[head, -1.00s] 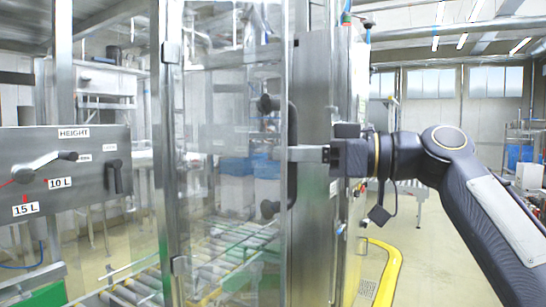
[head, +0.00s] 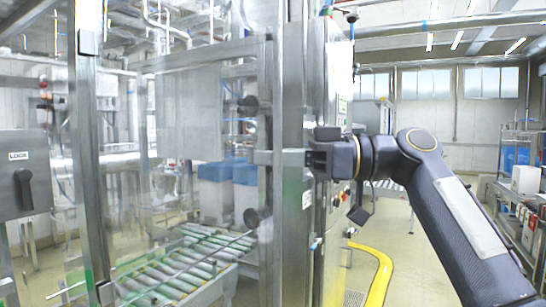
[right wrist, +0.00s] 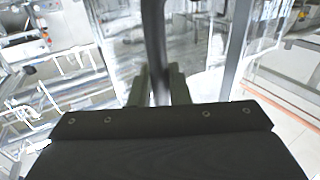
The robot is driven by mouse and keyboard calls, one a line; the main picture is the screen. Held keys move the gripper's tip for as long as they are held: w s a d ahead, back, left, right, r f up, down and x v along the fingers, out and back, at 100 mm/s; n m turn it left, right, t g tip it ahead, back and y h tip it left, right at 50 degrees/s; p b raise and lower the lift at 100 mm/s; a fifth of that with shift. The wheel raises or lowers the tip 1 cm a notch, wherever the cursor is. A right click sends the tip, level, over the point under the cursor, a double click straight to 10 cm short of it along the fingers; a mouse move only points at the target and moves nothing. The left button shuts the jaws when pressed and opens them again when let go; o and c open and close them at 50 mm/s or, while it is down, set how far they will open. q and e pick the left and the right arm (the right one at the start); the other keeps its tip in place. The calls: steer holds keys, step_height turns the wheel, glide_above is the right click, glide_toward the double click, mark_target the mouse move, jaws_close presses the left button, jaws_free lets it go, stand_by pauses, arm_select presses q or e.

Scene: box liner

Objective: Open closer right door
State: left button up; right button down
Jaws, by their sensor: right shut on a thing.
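The closer right door is a tall clear panel (head: 180,110) on a steel post at its left, with hinges (head: 88,42) on that side. Its dark upright handle (head: 263,190) is on the right edge, with round black mounts (head: 248,105) above and below. My right gripper (head: 268,157) reaches in from the right and is shut on the handle at mid height. In the right wrist view the dark handle bar (right wrist: 155,45) runs between the two fingers (right wrist: 159,88). I cannot tell how wide any gap at the door's edge is. My left gripper is not in view.
Behind the clear panel are a roller conveyor (head: 185,265) and blue-topped boxes (head: 215,185). A steel cabinet (head: 295,240) stands just right of the handle. A yellow floor rail (head: 380,268) curves beside it. A shelf (head: 515,190) stands far right. A grey lever panel (head: 20,185) is at left.

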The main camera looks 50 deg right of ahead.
steer(key=c, duration=1.4)
jaws_free()
steer(key=shift+w+a, duration=0.15)
steer(key=shift+w, duration=0.05)
steer(key=shift+s, duration=0.1)
steer(key=v, duration=0.8)
